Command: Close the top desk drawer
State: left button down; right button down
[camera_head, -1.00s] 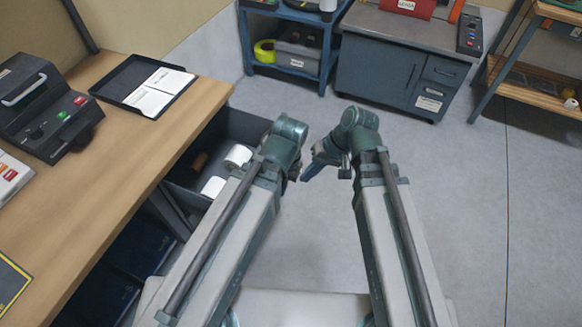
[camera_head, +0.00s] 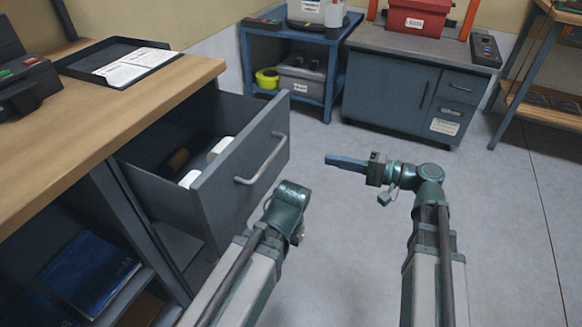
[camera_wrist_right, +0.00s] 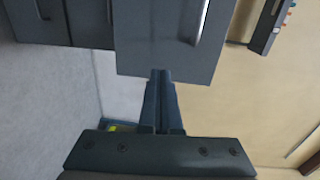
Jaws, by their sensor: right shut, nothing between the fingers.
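The top desk drawer (camera_head: 222,187) is grey and pulled well out from under the wooden desktop (camera_head: 110,110) in the head view. White rolls (camera_head: 190,178) and a brown item lie inside. Its front has a metal bar handle (camera_head: 263,165). My right gripper (camera_head: 329,159) is shut and empty, pointing left, just right of the drawer front and apart from it in the head view. In the right wrist view its closed fingers (camera_wrist_right: 160,77) point at a grey panel with a handle (camera_wrist_right: 150,40), which looks like the drawer front. My left arm ends below the drawer; its fingers are hidden.
A black tray (camera_head: 118,62) with papers lies on the desktop. Blue binders (camera_head: 90,272) sit on the shelf under the desk. A blue shelf (camera_head: 290,45) and a grey cabinet (camera_head: 400,90) stand behind. Floor to the right is clear.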

pick_arm(q)
notch_tip(320, 180, down, 2)
jog(key=shift+f+b, duration=0.1)
jog(key=shift+b, duration=0.35)
pick_arm(e)
jog(key=w+x, duration=0.1)
jog(key=x, duration=1.2)
jog(key=shift+w+d+r+t+y, duration=0.2)
jog(key=shift+d+t+y, duration=0.1)
jog(key=shift+t, duration=0.1)
jog(key=shift+a, duration=0.15)
send_near(223, 126)
jog(key=s+r, duration=0.1)
jog(key=s+a+r, duration=0.1)
jog(key=s+r, duration=0.2)
jog(key=shift+a, duration=0.3)
jog(key=x, duration=0.5)
jog(key=shift+f, duration=0.1)
jog(key=shift+w+a, duration=0.1)
jog(key=shift+a, duration=0.3)
pick_arm(q)
jog(key=shift+w+a, duration=0.35)
jog(key=shift+a, duration=0.55)
pick_arm(e)
jog(key=shift+w+a, duration=0.1)
